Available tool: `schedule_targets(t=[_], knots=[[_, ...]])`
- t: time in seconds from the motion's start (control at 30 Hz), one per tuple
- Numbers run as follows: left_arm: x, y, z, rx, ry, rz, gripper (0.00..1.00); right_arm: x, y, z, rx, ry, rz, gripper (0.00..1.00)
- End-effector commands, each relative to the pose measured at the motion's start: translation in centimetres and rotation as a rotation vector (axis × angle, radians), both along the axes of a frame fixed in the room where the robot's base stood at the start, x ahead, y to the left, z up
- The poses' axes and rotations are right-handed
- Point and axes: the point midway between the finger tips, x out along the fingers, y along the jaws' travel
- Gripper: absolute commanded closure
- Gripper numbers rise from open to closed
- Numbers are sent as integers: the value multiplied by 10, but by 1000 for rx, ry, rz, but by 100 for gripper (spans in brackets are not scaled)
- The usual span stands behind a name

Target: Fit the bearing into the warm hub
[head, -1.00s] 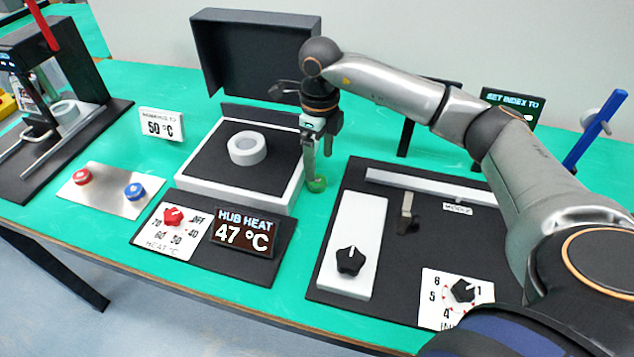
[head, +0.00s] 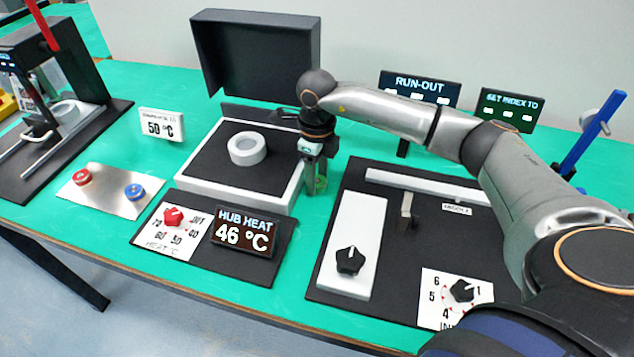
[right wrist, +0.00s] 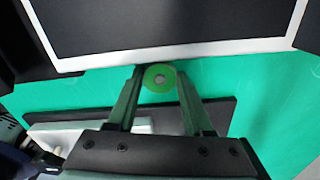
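A white ring, seemingly the hub (head: 248,148), sits flat on the black heater plate (head: 207,160) with a white rim. A small green ring with a grey centre, which I take for the bearing (right wrist: 159,77), is between my right fingertips in the right wrist view. My right gripper (head: 316,186) points down just right of the heater in the head view, low over the bench. Its fingers stand about as far apart as the ring is wide; whether they press on it I cannot tell. The heat display (head: 243,232) reads 46 °C. My left gripper is out of view.
A red heat knob (head: 173,216) and a plate with red and blue buttons (head: 110,190) are in front. A black press (head: 55,75) stands at left, a white sign (head: 162,124) reading 50 °C behind. A black fixture base (head: 400,270) lies at right.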

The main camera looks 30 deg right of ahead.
Motion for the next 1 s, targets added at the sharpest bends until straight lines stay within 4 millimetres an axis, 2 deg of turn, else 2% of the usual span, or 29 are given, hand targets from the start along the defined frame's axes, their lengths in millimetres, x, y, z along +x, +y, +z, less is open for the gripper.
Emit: schedule_targets(t=[0.07, 0.4, 0.77, 1.0], knots=[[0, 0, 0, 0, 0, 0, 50, 0, 0, 0, 0, 0, 0, 62], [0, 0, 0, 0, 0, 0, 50, 0, 0, 0, 0, -1, 0, 100], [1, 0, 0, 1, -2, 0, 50, 0, 0, 3, 1, -2, 0, 100], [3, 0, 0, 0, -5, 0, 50, 1, 0, 25, 0, -4, 1, 100]])
